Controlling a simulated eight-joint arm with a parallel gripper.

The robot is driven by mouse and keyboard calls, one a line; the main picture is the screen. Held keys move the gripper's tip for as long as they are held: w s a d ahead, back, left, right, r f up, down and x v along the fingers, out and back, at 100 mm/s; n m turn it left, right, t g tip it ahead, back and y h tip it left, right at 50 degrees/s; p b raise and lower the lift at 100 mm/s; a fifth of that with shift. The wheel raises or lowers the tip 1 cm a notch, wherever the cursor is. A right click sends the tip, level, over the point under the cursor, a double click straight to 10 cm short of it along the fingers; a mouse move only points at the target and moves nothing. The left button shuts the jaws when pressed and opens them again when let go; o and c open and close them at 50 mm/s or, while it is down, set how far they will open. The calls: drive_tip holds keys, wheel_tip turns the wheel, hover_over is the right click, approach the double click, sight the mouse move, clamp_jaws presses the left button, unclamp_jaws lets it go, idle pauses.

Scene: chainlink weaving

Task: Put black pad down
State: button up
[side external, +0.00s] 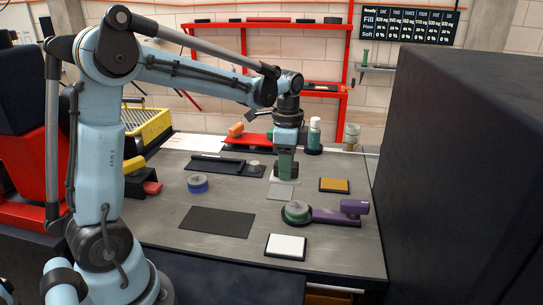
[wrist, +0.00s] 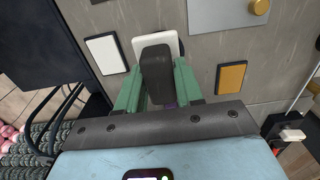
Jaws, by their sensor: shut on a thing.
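My gripper (side external: 286,172) hangs low over the middle right of the table, its green fingers pointing down. In the wrist view my gripper (wrist: 158,88) is closed on a dark block (wrist: 157,72), which I take for the black pad. A pale rounded piece (wrist: 166,39) shows just beyond the block; I cannot tell whether it is joined to it. In the side view the lower end of the held block is small, and I cannot tell whether it touches the table. A light grey square (side external: 281,192) lies just below and in front of the gripper.
A yellow-topped pad (side external: 334,185) lies to the right. A purple tool (side external: 340,216) and a white-topped pad (side external: 286,246) lie nearer the front. A flat black mat (side external: 217,221) and a blue ring (side external: 198,183) lie left. A bottle (side external: 314,132) stands behind.

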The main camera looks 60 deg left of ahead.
idle(0.5)
drive_tip(key=s+d, duration=0.3)
drive_tip(key=s, duration=1.3)
drive_tip(key=a+f, duration=0.2)
drive_tip(key=a, duration=0.2)
drive_tip(key=a+f, duration=0.2)
drive_tip(key=a, duration=0.2)
drive_tip(key=a+f, duration=0.2)
drive_tip(key=a, duration=0.2)
drive_tip(key=shift+s+f, duration=0.3)
drive_tip(key=shift+s, duration=0.1)
drive_tip(key=shift+f, duration=2)
drive_tip(key=shift+f, duration=0.15)
drive_tip(key=o, duration=1.1)
